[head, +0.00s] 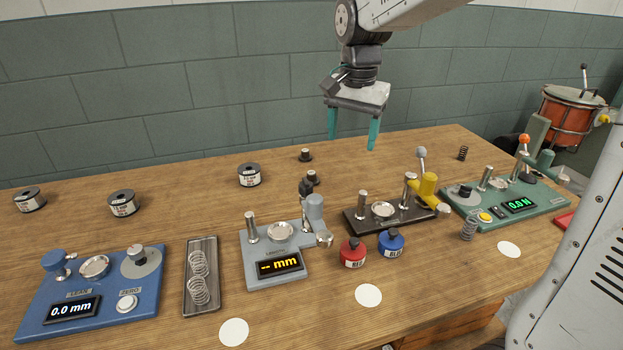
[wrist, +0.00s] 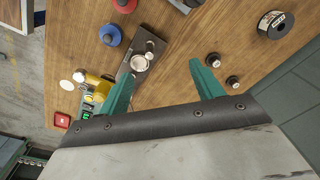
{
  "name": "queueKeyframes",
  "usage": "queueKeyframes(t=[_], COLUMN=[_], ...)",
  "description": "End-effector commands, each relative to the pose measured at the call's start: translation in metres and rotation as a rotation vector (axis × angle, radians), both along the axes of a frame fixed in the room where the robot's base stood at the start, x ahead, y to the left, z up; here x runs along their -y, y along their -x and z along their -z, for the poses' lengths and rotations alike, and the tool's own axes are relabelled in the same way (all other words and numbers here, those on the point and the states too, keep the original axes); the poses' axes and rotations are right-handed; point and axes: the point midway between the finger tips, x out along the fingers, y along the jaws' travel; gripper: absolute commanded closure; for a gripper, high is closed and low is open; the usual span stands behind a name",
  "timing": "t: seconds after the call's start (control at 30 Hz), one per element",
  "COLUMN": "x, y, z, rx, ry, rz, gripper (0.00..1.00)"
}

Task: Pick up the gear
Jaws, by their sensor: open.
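My gripper (head: 352,143) is open and empty, its two green fingers pointing down above the back of the table; it also shows in the wrist view (wrist: 161,70). I cannot tell for sure which object is the gear. Two small dark round pieces with pale metal tops are candidates. One (head: 305,155) stands alone near the back edge, left of my gripper. The other (head: 309,181) stands nearer, partly hidden behind the grey length gauge. In the wrist view, both the far piece (wrist: 232,83) and the near piece (wrist: 213,60) lie right of the right finger.
The grey gauge (head: 262,262), a dark lever fixture (head: 360,228) and a green force tester (head: 540,202) stand in front and right. A wire spool (head: 249,176) lies left. The back table strip is mostly clear.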

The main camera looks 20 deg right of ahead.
Motion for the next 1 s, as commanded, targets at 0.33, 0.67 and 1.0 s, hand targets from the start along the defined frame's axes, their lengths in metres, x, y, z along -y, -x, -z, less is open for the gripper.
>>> queueKeyframes(t=[0.33, 0.67, 1.0], x=[-0.015, -0.021, -0.021], y=[-0.165, -0.218, -0.218], z=[0.098, 0.157, 0.189], rx=[-0.042, -0.053, -0.054], ry=[-0.015, -0.018, -0.018], rz=[0.471, 0.667, 0.671], gripper=[0.34, 0.34, 0.34])
